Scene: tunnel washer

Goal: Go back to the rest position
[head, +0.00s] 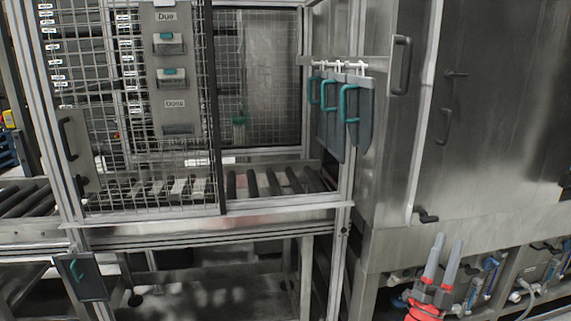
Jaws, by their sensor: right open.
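My right gripper (442,262) is at the lower right of the head view, its two grey fingers pointing up and standing apart. It is open, with nothing between the fingers. It is in front of the lower part of the steel washer cabinet (490,150), near the valves and hoses. The red part of my right arm shows below it at the bottom edge. My left gripper is not in the head view.
A mesh cage door (140,120) with a Due/Done board (172,85) stands at the left. A roller conveyor (265,182) runs behind the frame. A dark panel (80,277) hangs at lower left.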

